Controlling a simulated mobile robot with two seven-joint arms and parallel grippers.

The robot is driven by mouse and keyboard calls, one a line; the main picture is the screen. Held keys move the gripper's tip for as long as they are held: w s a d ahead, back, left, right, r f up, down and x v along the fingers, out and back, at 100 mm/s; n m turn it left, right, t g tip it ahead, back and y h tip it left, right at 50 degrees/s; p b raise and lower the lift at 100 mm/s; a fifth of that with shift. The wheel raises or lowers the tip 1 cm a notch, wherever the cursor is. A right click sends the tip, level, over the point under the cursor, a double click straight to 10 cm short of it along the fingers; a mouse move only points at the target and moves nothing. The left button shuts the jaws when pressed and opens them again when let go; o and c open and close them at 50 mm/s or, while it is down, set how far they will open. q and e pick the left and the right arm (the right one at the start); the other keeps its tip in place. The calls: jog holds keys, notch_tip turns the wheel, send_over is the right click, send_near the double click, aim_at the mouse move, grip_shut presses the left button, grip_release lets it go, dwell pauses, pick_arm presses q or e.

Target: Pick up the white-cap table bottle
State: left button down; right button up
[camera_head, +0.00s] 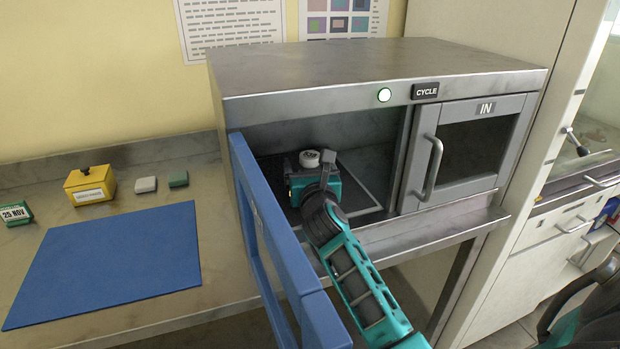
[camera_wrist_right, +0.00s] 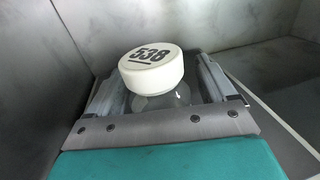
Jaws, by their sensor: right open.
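The white-cap bottle (camera_head: 309,158) stands inside the open left chamber of the steel incubator (camera_head: 380,70). In the right wrist view its white cap (camera_wrist_right: 152,69) reads 538, and part of its clear body shows below. My right gripper (camera_head: 312,168) reaches into the chamber and is open. In the right wrist view one finger is on each side of the bottle; I cannot tell whether either touches it. The lower part of the bottle is hidden by the gripper.
The blue-framed chamber door (camera_head: 270,240) stands open, close to the left of my right arm. The right chamber door (camera_head: 470,150), marked IN, is shut. A blue mat (camera_head: 110,265) lies bare on the bench, with a yellow box (camera_head: 90,185) behind it.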

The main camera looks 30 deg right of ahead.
jog(key=shift+c, duration=0.4)
jog(key=c, duration=1.1)
